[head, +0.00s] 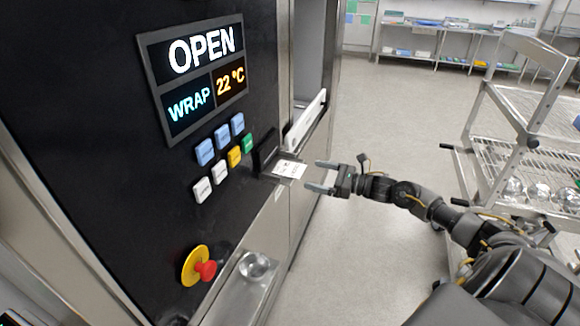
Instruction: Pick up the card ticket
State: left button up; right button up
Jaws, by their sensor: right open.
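The card ticket (289,169) is a small white card with dark print. It sticks out of a dark slot unit (265,153) on the front of the black machine panel. My right gripper (319,176) comes in from the right and is open. Its two fingers point left at the card, with the tips close to the card's outer edge. I see nothing between the fingers, and I cannot tell whether a fingertip touches the card. My left gripper is not in view.
The panel has a display (203,72) reading OPEN, several coloured buttons (234,156) and a red stop knob (206,270). A wire-shelf cart (500,170) stands at right. Floor between is clear.

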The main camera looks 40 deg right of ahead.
aim_at(289, 169)
jog(key=p+x, duration=0.1)
jog(key=x, duration=0.2)
jog(key=shift+a+f, duration=0.1)
jog(key=c, duration=1)
